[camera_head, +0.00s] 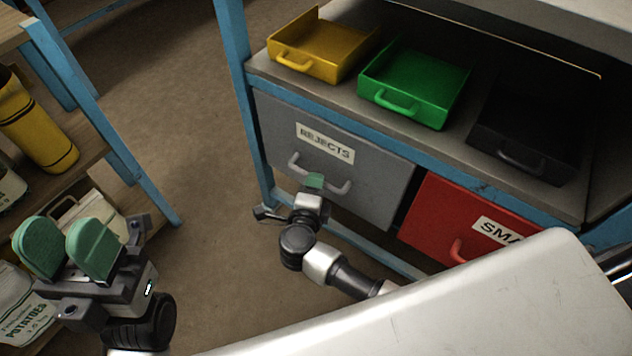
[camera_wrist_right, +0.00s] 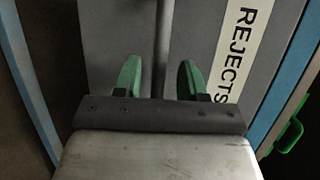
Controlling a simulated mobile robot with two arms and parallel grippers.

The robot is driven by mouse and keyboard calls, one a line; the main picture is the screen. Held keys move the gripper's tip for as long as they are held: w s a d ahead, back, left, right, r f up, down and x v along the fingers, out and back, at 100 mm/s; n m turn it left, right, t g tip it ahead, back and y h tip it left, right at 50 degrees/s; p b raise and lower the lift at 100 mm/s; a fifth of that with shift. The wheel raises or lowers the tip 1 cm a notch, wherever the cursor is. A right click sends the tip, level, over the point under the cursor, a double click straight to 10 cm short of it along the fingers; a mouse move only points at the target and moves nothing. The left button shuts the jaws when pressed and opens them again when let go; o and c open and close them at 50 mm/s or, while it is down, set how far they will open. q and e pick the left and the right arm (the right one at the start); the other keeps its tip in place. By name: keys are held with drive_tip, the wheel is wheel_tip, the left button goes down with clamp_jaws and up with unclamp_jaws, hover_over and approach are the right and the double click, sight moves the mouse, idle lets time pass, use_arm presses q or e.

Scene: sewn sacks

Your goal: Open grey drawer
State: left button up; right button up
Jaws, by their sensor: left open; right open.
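The grey drawer (camera_head: 385,178) sits under the shelf, labelled REJECTS, and looks shut in the head view. Its bar handle (camera_head: 341,188) is on the front, below the label. My right gripper (camera_head: 314,181) is at the handle's middle. In the right wrist view its green fingertips (camera_wrist_right: 160,78) are open, one on each side of the handle bar (camera_wrist_right: 161,50), with gaps to it. The drawer front (camera_wrist_right: 199,40) fills the background there. My left gripper (camera_head: 68,247) is open and empty at the lower left, far from the drawer.
A red drawer (camera_head: 425,219) is right of the grey one. Yellow (camera_head: 318,62), green (camera_head: 428,83) and black (camera_head: 530,130) trays stand on the shelf above. A blue post (camera_head: 236,70) stands left of the drawer. Sacks (camera_head: 25,310) lie on a left rack. Floor between is clear.

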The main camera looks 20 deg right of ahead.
drive_tip(key=shift+b+x, duration=0.35)
drive_tip(key=shift+x, duration=1.15)
drive_tip(key=shift+c, duration=0.3)
clamp_jaws()
